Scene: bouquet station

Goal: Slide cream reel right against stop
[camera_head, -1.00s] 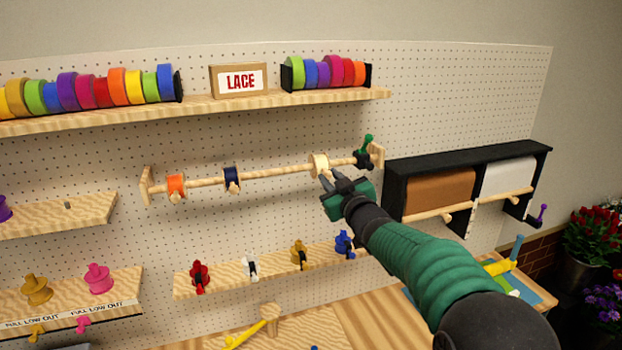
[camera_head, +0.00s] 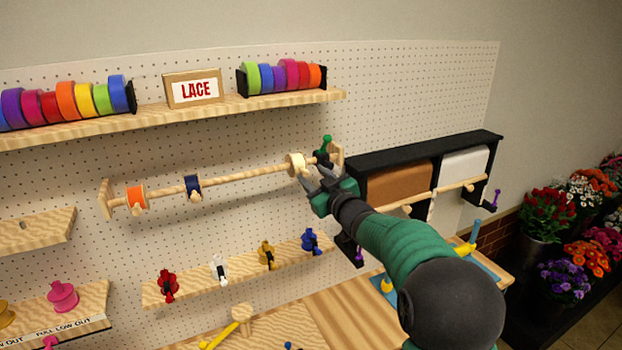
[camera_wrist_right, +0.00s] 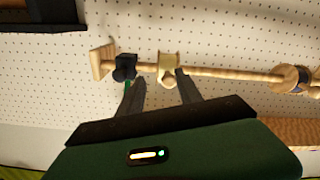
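The cream reel (camera_head: 296,164) hangs on the wooden rod (camera_head: 240,177) near its right end. The black stop (camera_head: 322,158) with a green knob (camera_head: 326,142) is just right of it, by the end bracket. In the right wrist view, where the rod runs the other way round, bare rod shows between the cream reel (camera_wrist_right: 168,68) and the stop (camera_wrist_right: 123,68). My right gripper (camera_head: 309,180) is open just below the rod. In the wrist view one finger is close beside the reel's side away from the stop; contact is unclear. The other finger is below the stop. My left gripper is not in view.
An orange reel (camera_head: 136,198) and a navy reel (camera_head: 193,186) sit further left on the rod. A black paper-roll holder (camera_head: 430,150) stands right of the rod.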

